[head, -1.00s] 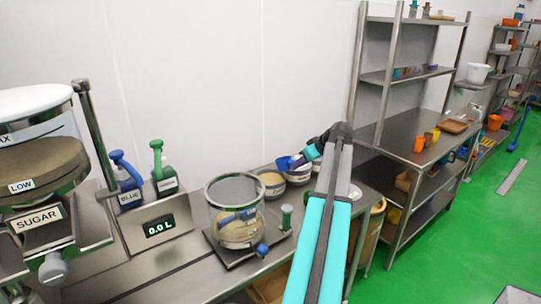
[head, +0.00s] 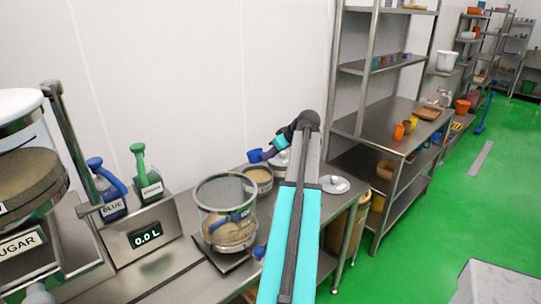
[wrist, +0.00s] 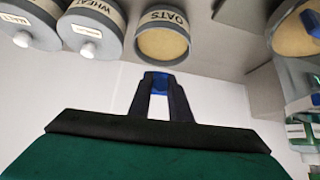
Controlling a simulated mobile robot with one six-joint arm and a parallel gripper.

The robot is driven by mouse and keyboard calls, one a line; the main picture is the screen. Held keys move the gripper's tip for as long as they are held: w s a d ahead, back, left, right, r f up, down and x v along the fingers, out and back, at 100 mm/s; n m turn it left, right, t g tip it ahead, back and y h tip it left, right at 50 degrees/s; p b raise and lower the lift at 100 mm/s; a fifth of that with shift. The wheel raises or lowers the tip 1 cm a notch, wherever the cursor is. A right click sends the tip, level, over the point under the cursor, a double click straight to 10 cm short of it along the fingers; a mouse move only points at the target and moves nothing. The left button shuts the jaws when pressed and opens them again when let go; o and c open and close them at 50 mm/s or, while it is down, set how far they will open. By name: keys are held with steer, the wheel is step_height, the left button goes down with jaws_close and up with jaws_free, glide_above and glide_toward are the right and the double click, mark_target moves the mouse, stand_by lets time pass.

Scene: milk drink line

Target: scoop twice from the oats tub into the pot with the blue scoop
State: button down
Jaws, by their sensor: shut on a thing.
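The blue scoop (head: 256,155) is in my gripper (head: 279,143), held above the counter by the wall, just behind the open oats tub (head: 258,176) in the head view. In the wrist view my gripper (wrist: 158,92) is shut on the scoop (wrist: 157,81). What the scoop holds cannot be seen. The oats tub (wrist: 162,44) there has a readable label and pale tan contents. A clear round vessel (head: 226,192) with tan contents, possibly the pot, stands left of the tub; what seems to be this vessel (wrist: 297,32) shows at the wrist view's upper right.
A lidded wheat tub (wrist: 92,25) and another lidded tub (wrist: 28,22) stand beside the oats. A lid (head: 334,184) lies at the counter's right end. Blue (head: 108,190) and green (head: 147,175) bottles and a display (head: 147,236) stand left. A steel shelf (head: 385,120) stands right.

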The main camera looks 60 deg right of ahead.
steer(key=shift+f, duration=0.1)
step_height(320, 180, down, 9)
steer(key=w+g+p, duration=0.1)
steer(key=w+g, duration=0.1)
steer(key=g, duration=0.2)
steer(key=shift+w+d+r+y, duration=0.2)
steer(key=shift+w+d+y, duration=0.1)
steer(key=shift+y, duration=0.1)
stand_by(1.6)
steer(key=shift+r, duration=0.15)
stand_by(0.9)
steer(key=shift+r+p, duration=1.7)
steer(key=shift+r, duration=1.35)
steer(key=shift+s+t+b, duration=0.1)
steer(key=shift+t+b, duration=0.2)
steer(key=shift+b, duration=0.15)
